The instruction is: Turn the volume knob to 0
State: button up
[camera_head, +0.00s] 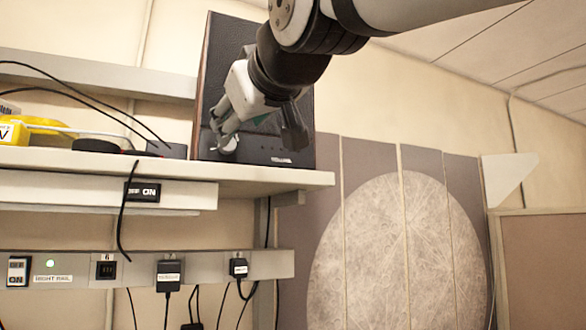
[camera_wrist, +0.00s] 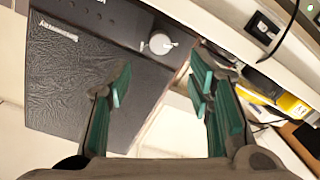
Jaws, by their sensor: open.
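A black speaker (camera_head: 258,75) with a textured front and wooden side stands on the shelf. Its round, light grey volume knob (camera_head: 228,144) is low on the front, partly behind a finger of my gripper. My gripper (camera_head: 257,132) is in front of the speaker's lower part. In the wrist view, its green-padded fingers (camera_wrist: 161,85) are spread apart with nothing between them. The knob appears beyond the fingertips; contact cannot be told.
The shelf edge (camera_head: 280,180) runs below the speaker. A yellow item (camera_head: 35,127), black cables and a dark box (camera_head: 167,150) are to its left. A lower rail (camera_head: 140,267) carries switches and plugs. Open wall and a round panel (camera_head: 385,255) are on the right.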

jog(key=shift+v, duration=1.45)
